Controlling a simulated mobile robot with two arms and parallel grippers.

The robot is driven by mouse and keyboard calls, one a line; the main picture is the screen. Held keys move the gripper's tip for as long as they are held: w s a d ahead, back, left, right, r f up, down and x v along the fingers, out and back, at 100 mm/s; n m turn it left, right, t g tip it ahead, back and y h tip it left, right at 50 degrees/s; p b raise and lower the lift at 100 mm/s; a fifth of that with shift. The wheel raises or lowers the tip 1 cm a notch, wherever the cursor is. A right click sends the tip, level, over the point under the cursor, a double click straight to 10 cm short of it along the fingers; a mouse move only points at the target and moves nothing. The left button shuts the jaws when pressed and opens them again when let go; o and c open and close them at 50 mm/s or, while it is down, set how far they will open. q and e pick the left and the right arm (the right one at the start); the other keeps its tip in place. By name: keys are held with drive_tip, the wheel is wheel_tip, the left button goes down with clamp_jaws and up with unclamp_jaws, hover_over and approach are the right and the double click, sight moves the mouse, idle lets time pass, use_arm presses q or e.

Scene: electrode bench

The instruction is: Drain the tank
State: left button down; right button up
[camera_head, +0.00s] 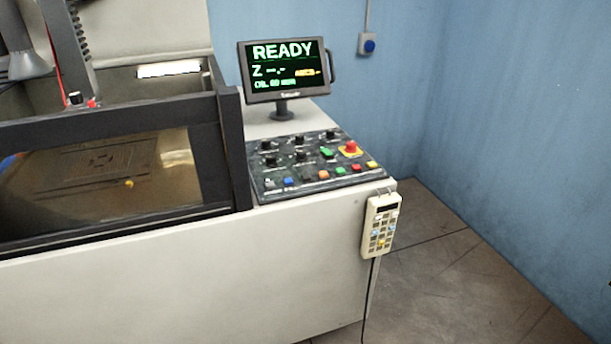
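The tank (214,150) is at the left, with a dark frame and a glass front. Brownish liquid (80,185) appears to show through the glass, but its level is hard to tell. A sloping control panel (282,169) right of the tank carries black knobs, several coloured buttons and a red mushroom button (350,147) on a yellow base. The monitor (286,70) behind it reads "READY" and "Z --.-" in green, with a smaller line I cannot read surely. Panel labels are too small to read. Neither of my grippers is in view.
A beige handheld keypad (381,225) hangs on the white cabinet's (190,285) right corner, its cable running down. A blue-buttoned wall box (368,45) is on the blue wall. Bare floor (450,270) lies right of the cabinet.

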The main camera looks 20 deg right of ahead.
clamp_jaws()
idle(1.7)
